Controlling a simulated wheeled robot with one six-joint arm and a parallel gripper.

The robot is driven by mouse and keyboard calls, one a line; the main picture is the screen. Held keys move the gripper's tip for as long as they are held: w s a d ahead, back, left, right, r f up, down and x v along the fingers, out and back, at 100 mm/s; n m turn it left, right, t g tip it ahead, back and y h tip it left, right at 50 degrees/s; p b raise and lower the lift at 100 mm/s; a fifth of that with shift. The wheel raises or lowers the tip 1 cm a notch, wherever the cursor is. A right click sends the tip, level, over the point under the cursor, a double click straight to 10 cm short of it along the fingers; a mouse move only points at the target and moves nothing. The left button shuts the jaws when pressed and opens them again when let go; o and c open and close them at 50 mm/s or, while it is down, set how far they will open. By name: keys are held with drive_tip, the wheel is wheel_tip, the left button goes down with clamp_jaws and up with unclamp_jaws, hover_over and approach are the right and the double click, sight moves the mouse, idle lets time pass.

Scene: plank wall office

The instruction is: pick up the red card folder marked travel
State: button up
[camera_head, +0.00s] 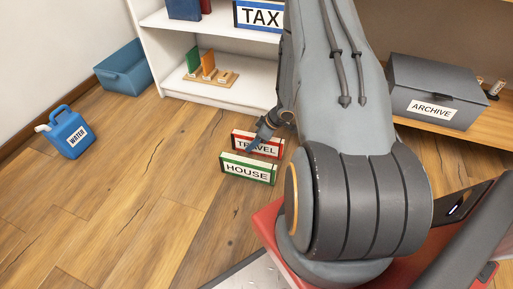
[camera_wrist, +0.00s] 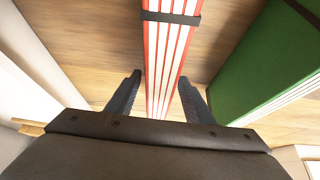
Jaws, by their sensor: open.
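The red folder marked TRAVEL (camera_head: 269,146) stands on its long edge on the wooden floor, just behind the green HOUSE folder (camera_head: 248,170). In the wrist view the red folder (camera_wrist: 165,65) shows its striped red and white edge with a dark band across it. My gripper (camera_wrist: 159,88) is open, with one finger on each side of the red folder's edge in the picture. I see gaps between the fingers and the folder, and cannot tell how deep they reach. In the head view my gripper (camera_head: 264,135) partly covers the TRAVEL label. The green folder (camera_wrist: 265,60) is right of the fingers.
A white shelf (camera_head: 215,92) stands behind, with a blue TAX box (camera_head: 259,16) and a small wooden rack (camera_head: 212,78). A blue WATER can (camera_head: 70,133) and blue bin (camera_head: 124,68) are at left. A grey ARCHIVE box (camera_head: 432,90) is at right. The left floor is mostly clear.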

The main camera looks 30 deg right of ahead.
drive_tip(key=shift+w+a+f, duration=0.1)
drive_tip(key=shift+w+f, duration=0.05)
drive_tip(key=shift+f, duration=0.1)
clamp_jaws()
drive_tip(key=shift+r, duration=0.2)
